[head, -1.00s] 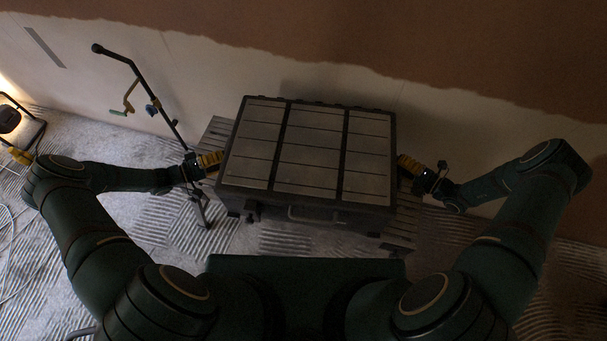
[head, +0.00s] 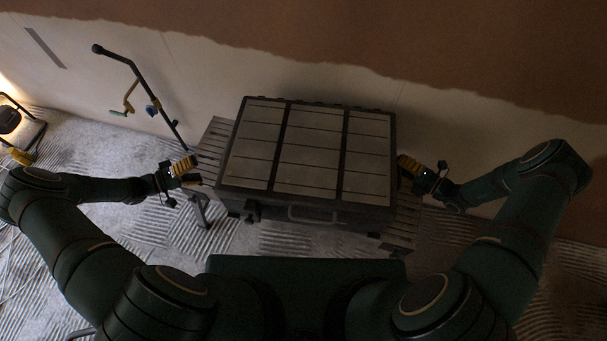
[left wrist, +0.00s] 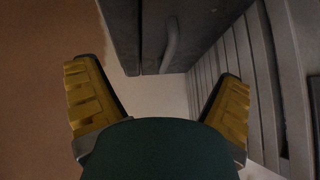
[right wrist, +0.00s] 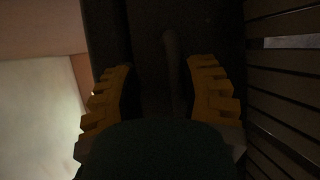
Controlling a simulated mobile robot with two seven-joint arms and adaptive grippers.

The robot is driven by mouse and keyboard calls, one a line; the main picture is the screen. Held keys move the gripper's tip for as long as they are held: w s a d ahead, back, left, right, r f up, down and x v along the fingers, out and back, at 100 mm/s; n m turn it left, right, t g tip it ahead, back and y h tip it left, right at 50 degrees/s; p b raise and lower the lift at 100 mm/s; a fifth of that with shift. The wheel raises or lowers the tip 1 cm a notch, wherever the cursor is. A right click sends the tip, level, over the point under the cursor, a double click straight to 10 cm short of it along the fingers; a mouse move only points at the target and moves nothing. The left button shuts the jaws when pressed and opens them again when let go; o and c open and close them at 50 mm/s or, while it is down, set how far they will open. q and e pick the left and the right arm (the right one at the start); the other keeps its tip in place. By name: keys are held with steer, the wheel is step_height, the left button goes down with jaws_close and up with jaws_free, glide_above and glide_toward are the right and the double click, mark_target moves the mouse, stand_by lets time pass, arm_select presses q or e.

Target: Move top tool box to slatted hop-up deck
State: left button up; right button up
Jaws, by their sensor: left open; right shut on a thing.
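The tool box (head: 308,152), grey-panelled with a dark frame, sits on the slatted hop-up deck (head: 212,140), whose slats show at its left and right. My left gripper (head: 190,172) is open and empty, clear of the box's left side. In the left wrist view, the box's side with its handle (left wrist: 170,45) lies ahead of the open yellow fingers (left wrist: 160,100). My right gripper (head: 402,170) is shut on the handle at the box's right side; the handle (right wrist: 172,70) runs between its fingers in the dark right wrist view.
A dark stand with a hooked top (head: 130,65) and a green-yellow crank leans near the wall at the back left. A work lamp (head: 12,125) stands at the far left. The half-plastered wall (head: 400,95) is close behind the deck.

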arm_select(q)
steer(key=shift+v, duration=2.1)
arm_select(e)
steer(key=shift+r, duration=0.1)
steer(key=o, duration=1)
steer(key=v, duration=1.2)
arm_select(q)
steer(key=shift+s, duration=0.1)
arm_select(e)
steer(key=shift+s, duration=0.1)
